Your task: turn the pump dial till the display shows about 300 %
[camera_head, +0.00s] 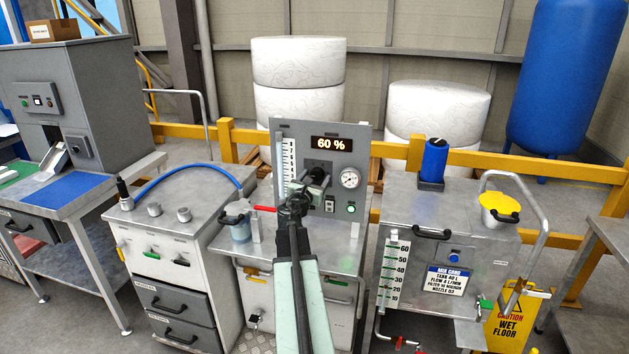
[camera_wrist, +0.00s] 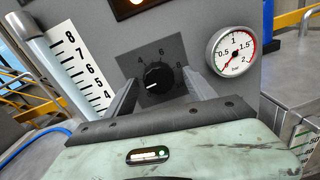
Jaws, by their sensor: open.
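The grey pump panel (camera_head: 287,135) stands upright on the middle bench. Its display (camera_head: 330,143) reads 60 %. The black pump dial (camera_wrist: 157,76) shows in the wrist view on a dark square plate with a number scale around it. Its white pointer mark points to the lower left. My gripper (camera_wrist: 160,92) is open in front of the dial, with one finger on each side of it in the picture. I cannot tell whether the fingers touch the dial. In the head view my gripper (camera_head: 312,178) hides most of the dial.
A round gauge (camera_head: 350,179) sits right of the dial, with a switch (camera_head: 329,204) and a green button (camera_head: 351,208) below. A white level scale (camera_wrist: 80,66) is on the left. A red-handled valve (camera_head: 262,208) and a jar (camera_head: 240,231) stand left on the bench.

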